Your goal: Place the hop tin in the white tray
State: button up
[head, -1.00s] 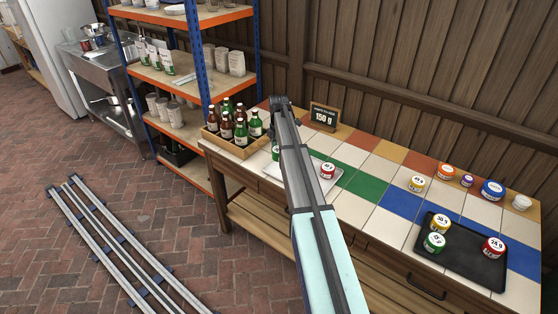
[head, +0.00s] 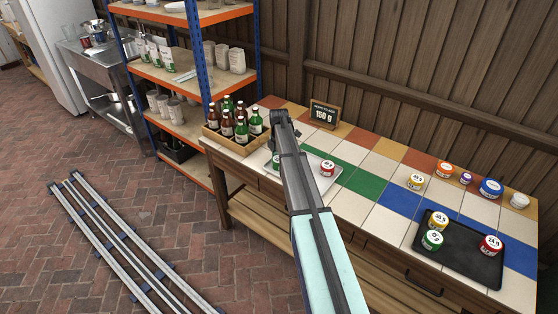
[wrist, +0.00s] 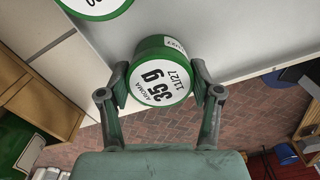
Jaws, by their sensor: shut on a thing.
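My gripper (wrist: 160,98) is shut on a green tin (wrist: 162,82) marked 35 g in the wrist view, its round label facing the camera. In the head view the fingertips and the held tin are hard to make out behind my arm. The white tray (head: 314,158) lies on the tiled table, partly hidden by my arm. A red-lidded tin (head: 327,168) stands at its right side. A green tin (head: 276,163) shows just left of my arm; I cannot tell whether it is the held one. Another green lid (wrist: 95,6) is cut off at the wrist view's top.
A crate of bottles (head: 234,126) stands at the table's left end, near my arm. A sign (head: 323,115) reading 150 g stands behind. A black tray (head: 468,262) with several tins is at the right. More jars line the back right. Tiles between the trays are mostly clear.

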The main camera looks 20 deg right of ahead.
jog(key=o, duration=1.1)
notch_tip(320, 180, up, 12)
jog(key=b, duration=0.3)
jog(key=shift+r, duration=0.15)
